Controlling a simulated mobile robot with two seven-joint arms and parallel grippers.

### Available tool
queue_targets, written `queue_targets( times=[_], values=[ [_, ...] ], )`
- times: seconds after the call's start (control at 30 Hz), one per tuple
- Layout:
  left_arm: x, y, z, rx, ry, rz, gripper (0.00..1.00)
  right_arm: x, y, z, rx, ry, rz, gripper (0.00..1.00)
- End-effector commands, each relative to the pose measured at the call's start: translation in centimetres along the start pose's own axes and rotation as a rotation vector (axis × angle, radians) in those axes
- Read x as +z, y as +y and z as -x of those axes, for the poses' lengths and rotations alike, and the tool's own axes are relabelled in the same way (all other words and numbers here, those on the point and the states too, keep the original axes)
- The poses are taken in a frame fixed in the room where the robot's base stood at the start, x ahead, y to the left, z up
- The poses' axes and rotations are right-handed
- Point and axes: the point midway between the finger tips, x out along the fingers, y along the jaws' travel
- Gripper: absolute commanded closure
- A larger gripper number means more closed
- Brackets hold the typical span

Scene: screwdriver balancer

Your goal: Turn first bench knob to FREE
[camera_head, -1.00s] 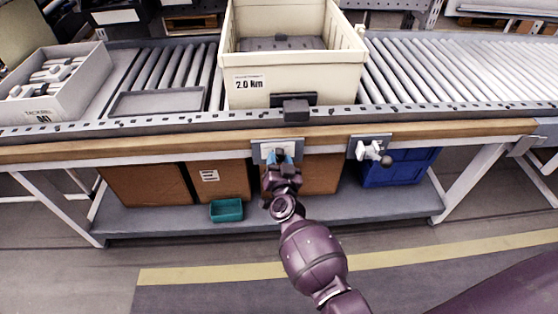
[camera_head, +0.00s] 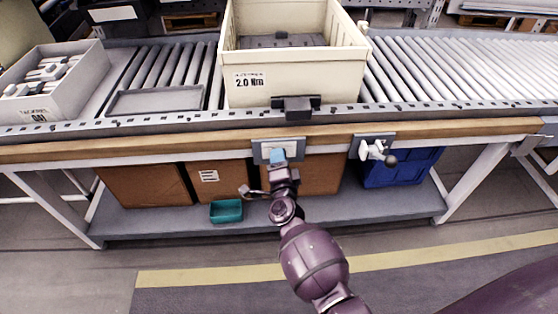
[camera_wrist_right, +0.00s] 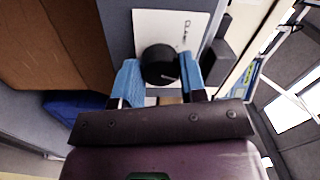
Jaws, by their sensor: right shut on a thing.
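The first bench knob is a round black knob (camera_wrist_right: 160,65) on a white plate in the right wrist view. Printed lettering, partly readable as "CLAM", shows on the plate above right of it. My right gripper (camera_wrist_right: 160,78) has its blue fingers on either side of the knob, shut on it. In the head view my right gripper (camera_head: 278,157) is at the left plate (camera_head: 262,147) on the wooden bench edge and hides the knob. I cannot read the knob's pointer or a FREE mark. My left gripper is not in view.
A second plate with a white fitting and dark ball (camera_head: 390,160) is to the right on the bench edge. A cream bin (camera_head: 300,88) marked 2.0 Nm stands above on the conveyor. Brown boxes, a teal tray (camera_head: 226,211) and a blue crate (camera_head: 402,170) are below.

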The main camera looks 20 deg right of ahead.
Motion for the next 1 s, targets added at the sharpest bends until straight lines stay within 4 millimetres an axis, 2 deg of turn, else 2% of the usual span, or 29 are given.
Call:
queue_targets(
  times=[0.2,0.5,1.0],
  values=[
    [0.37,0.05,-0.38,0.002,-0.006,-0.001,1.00,0.14,0.25,0.10,0.002,0.009,-0.187,0.85],
    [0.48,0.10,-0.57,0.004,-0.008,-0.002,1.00,0.13,0.14,0.08,-0.001,0.020,-0.373,0.85],
    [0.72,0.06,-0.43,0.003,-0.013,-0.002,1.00,0.10,-0.03,0.05,-0.003,0.026,-0.468,0.85]
  ],
)
